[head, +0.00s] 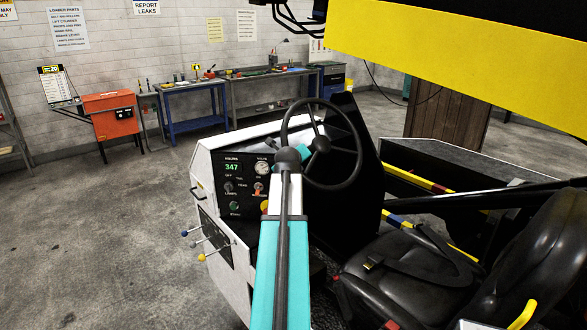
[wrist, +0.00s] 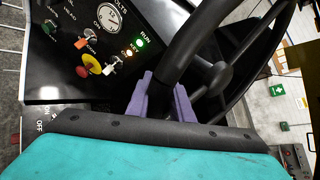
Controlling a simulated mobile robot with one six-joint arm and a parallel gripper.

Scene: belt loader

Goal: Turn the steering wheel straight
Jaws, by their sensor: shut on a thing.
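The black steering wheel (head: 322,144) stands on the loader in the middle of the head view, tilted, with a round hub and spokes. In the wrist view its thick rim (wrist: 187,52) runs down between the two purple fingers of my gripper (wrist: 164,84). The gripper is shut on the rim. In the head view my teal and white arm reaches up to the left side of the wheel, and the fingers are hidden there. The lower left of the rim is partly covered by my arm.
A control panel (head: 240,183) with gauges, knobs and switches lies left of the wheel. Levers (head: 206,243) stick out lower left. A black seat (head: 420,262) is at right, and a yellow beam (head: 470,62) hangs above. Workbenches line the back wall; the floor at left is clear.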

